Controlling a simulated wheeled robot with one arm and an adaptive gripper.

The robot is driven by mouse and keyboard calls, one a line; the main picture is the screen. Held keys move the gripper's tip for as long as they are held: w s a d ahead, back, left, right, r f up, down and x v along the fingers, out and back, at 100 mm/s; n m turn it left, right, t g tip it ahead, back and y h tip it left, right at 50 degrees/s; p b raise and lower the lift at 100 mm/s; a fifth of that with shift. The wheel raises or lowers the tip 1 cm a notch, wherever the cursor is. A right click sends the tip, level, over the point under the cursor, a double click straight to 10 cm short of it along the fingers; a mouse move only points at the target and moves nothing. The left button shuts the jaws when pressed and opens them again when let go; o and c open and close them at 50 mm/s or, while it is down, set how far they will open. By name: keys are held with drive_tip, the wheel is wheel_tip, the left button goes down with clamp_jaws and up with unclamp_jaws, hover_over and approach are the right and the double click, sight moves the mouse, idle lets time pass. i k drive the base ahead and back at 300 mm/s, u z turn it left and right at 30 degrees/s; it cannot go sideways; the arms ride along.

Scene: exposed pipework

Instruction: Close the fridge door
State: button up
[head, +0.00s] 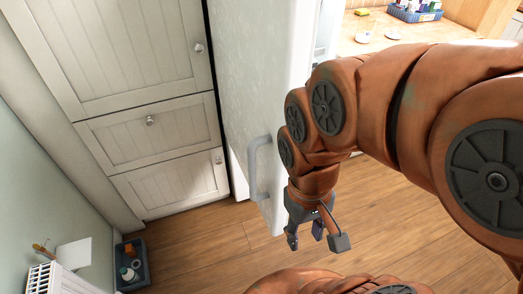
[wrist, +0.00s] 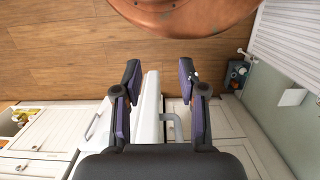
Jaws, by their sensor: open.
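The white fridge door (head: 258,75) stands open, swung out into the room, with its outer face toward the left in the head view. A light grey handle (head: 260,168) is on that face, near the door's free edge. My gripper (head: 312,240) hangs points-down just right of the door's free edge and is empty. In the wrist view my gripper (wrist: 159,72) has its two fingers spread apart. The door (wrist: 151,108) and its handle (wrist: 178,127) appear beyond and between the fingers. I cannot tell whether a finger touches the door. My arm hides most of the fridge interior.
A white cabinet with drawers (head: 150,130) stands left of the door. A dark tray (head: 131,263) with small items lies on the floor at lower left, by a white radiator (head: 52,281). A counter (head: 375,30) holds a blue basket (head: 412,12).

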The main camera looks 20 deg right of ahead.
sight(264, 50)
drive_tip(key=k, duration=0.45)
drive_tip(key=u, duration=2.4)
drive_tip(key=i, duration=0.55)
drive_tip(key=z, duration=0.8)
